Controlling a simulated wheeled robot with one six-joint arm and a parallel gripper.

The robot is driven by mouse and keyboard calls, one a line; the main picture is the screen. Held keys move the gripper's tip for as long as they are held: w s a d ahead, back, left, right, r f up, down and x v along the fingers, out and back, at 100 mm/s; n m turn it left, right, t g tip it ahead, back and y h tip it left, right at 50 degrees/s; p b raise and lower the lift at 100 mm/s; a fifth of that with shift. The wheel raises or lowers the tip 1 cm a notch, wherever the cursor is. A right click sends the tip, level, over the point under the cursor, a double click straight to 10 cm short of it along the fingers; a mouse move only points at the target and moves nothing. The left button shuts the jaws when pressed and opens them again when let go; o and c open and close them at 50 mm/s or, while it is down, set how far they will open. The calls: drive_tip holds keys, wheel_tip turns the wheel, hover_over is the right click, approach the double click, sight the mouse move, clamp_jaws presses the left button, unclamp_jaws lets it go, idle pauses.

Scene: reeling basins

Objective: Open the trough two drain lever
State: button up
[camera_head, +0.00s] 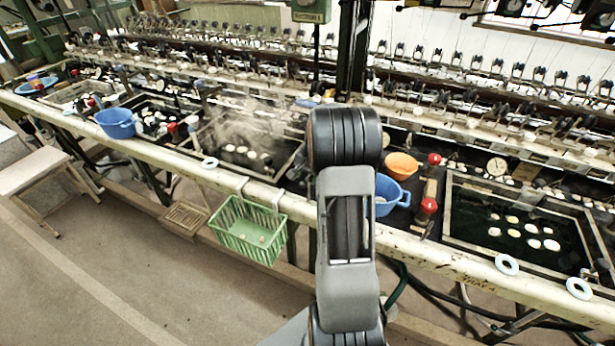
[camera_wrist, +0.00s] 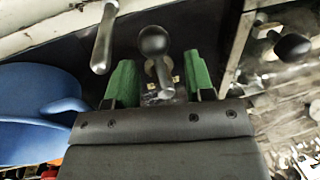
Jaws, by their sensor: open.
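In the wrist view, a lever with a dark round knob (camera_wrist: 153,40) and a pale metal stem stands between the green fingers of my gripper (camera_wrist: 160,77). The gripper is open, with one finger on each side of the stem and dark gaps between. The knob shows at about the fingertips' level or just past them; I cannot tell its depth. In the head view, my arm hides the gripper and this lever. A steaming trough (camera_head: 245,150) lies left of my arm and a dark trough (camera_head: 515,228) lies right. No mark shows which is trough two.
In the wrist view, a metal rod (camera_wrist: 104,38) and a blue basin (camera_wrist: 40,110) are left of the gripper. In the head view, a blue basin (camera_head: 392,199), an orange bowl (camera_head: 401,165) and a red knob (camera_head: 429,206) are right of my arm. A green basket (camera_head: 248,228) hangs on the front rail.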

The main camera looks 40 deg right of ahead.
drive_tip(key=shift+f, duration=0.35)
drive_tip(key=shift+w, duration=0.1)
clamp_jaws()
idle(0.3)
